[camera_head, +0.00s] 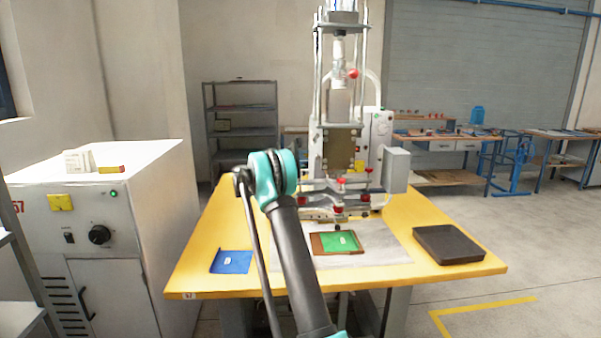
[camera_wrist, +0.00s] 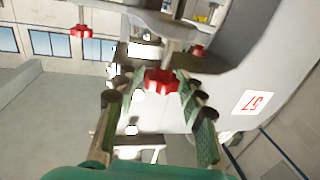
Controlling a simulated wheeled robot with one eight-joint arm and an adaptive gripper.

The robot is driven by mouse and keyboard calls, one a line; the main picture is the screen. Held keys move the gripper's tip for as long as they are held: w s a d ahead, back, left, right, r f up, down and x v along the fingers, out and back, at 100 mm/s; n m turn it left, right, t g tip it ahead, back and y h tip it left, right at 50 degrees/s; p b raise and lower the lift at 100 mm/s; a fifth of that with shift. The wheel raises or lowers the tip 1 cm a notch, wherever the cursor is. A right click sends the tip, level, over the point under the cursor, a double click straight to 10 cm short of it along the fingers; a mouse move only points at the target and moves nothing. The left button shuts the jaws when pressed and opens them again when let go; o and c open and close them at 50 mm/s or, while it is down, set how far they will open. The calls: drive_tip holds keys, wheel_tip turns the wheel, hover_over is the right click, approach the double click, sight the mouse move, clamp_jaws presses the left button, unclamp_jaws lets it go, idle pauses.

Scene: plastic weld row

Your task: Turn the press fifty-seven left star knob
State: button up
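The press (camera_head: 340,140) stands on the yellow table, with several small red knobs on it, such as one at its lower front (camera_head: 338,210). In the wrist view, a red star knob (camera_wrist: 161,80) lies centred between the fingertips of my gripper (camera_wrist: 154,82). The green-padded fingers are spread, with visible room on both sides of the knob. I cannot tell whether the knob is between the tips or just beyond them. Other red knobs show at the upper left (camera_wrist: 81,31) and behind at the right (camera_wrist: 198,50). In the head view my arm hides the gripper.
A grey panel beside the fingers bears a red 57 label (camera_wrist: 257,102). On the table are a blue sheet (camera_head: 232,262), a green piece in a brown frame (camera_head: 322,244) and a black tray (camera_head: 448,244). A white cabinet (camera_head: 150,190) stands at the left.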

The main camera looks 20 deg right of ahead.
drive_tip(key=shift+o, duration=0.7)
drive_tip(key=w+a, duration=0.1)
drive_tip(key=a, duration=1.1)
